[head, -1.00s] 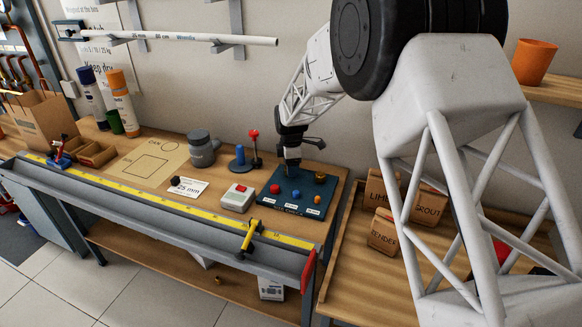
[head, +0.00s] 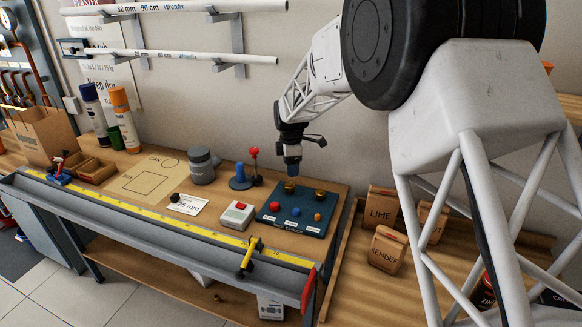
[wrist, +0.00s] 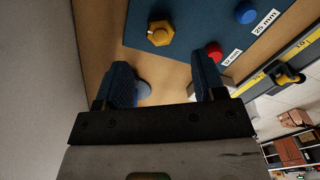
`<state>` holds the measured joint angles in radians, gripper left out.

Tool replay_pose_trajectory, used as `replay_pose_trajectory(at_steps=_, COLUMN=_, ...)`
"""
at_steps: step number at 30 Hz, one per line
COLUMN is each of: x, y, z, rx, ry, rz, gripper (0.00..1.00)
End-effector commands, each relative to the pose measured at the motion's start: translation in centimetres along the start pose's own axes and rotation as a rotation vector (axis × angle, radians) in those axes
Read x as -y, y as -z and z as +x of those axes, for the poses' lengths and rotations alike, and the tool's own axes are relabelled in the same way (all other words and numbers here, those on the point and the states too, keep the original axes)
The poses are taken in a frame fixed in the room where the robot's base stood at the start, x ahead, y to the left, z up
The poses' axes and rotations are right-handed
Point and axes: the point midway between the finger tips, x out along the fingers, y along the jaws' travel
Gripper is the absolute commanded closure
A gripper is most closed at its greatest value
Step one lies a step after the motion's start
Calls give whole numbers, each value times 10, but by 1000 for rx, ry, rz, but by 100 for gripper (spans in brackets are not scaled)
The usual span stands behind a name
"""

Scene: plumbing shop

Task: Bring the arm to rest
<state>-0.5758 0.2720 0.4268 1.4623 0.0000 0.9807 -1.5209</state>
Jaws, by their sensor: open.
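My gripper (head: 292,170) hangs in the air above the back of the dark blue board (head: 265,216) on the workbench. In the wrist view my gripper (wrist: 163,75) has its two blue fingers apart, with nothing held between them. The board carries a red knob (head: 274,205), a blue knob (head: 296,211), an orange knob (head: 317,217) and two brass pieces at its back edge, one left (head: 290,187) and one right (head: 320,194). One brass piece (wrist: 160,33) also shows in the wrist view, beyond the fingers.
Paper bags (head: 380,208) stand on the right-hand bench. White pipes (head: 180,55) run along the wall behind. Open air surrounds my gripper.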

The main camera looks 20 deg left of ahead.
Motion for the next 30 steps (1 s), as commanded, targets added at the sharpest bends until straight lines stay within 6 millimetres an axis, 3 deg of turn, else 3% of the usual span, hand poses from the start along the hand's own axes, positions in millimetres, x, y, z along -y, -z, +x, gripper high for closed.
replay_pose_trajectory(at_steps=8, x=1, y=-1, z=0, rx=1, ry=1, rz=2, gripper=37)
replay_pose_trajectory(at_steps=14, x=19, y=-18, z=-6, rx=13, ry=24, rz=47, gripper=37)
replay_pose_trajectory(at_steps=20, x=74, y=-62, z=-19, rx=53, ry=94, rz=174, gripper=37)
replay_pose_trajectory(at_steps=27, x=175, y=-126, z=-40, rx=134, ry=204, rz=397, gripper=37)
replay_pose_trajectory(at_steps=30, x=206, y=-142, z=-50, rx=153, ry=217, rz=479, gripper=37)
